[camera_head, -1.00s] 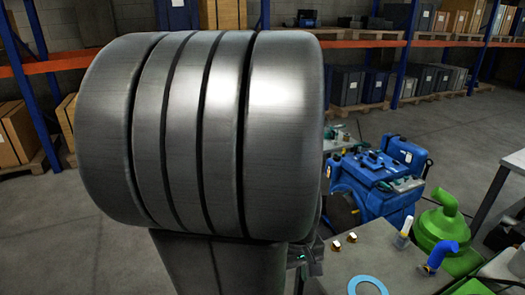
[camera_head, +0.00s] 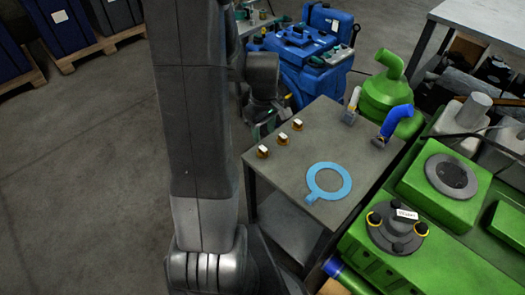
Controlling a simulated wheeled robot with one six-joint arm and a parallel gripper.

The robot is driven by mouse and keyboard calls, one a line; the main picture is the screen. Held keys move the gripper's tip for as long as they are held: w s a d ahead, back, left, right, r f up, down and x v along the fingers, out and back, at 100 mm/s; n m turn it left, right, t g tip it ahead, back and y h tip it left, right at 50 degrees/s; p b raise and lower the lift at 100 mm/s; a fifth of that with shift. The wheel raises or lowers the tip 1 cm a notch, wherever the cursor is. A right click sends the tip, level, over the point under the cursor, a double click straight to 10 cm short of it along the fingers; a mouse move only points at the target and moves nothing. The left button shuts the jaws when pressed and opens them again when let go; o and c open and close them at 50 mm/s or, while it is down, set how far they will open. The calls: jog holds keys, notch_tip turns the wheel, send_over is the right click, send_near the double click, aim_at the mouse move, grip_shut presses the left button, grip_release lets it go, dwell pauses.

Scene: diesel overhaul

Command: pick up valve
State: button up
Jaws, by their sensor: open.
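Three small brass-coloured pieces with white tops stand in a row on the left side of a grey table (camera_head: 330,128): a near one (camera_head: 263,152), a middle one (camera_head: 282,139) and a far one (camera_head: 297,125). I cannot tell from their look which thing is the valve; the labels are too small to read. My gripper (camera_head: 267,125) is partly hidden behind my dark arm, just beyond the table's left edge and left of the far brass piece. It is open, with nothing seen in it, and apart from the brass pieces.
A light-blue ring gasket (camera_head: 329,181) lies on the table. A white-topped piece (camera_head: 352,105) and a blue pipe (camera_head: 393,122) stand at its right edge. A green engine (camera_head: 445,205) with a dark round labelled part (camera_head: 395,228) is at right. A blue machine (camera_head: 303,60) stands behind.

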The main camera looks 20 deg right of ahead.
aim_at(263, 148)
jog(key=shift+a+f, duration=0.1)
jog(key=shift+f, duration=3.45)
grip_shut()
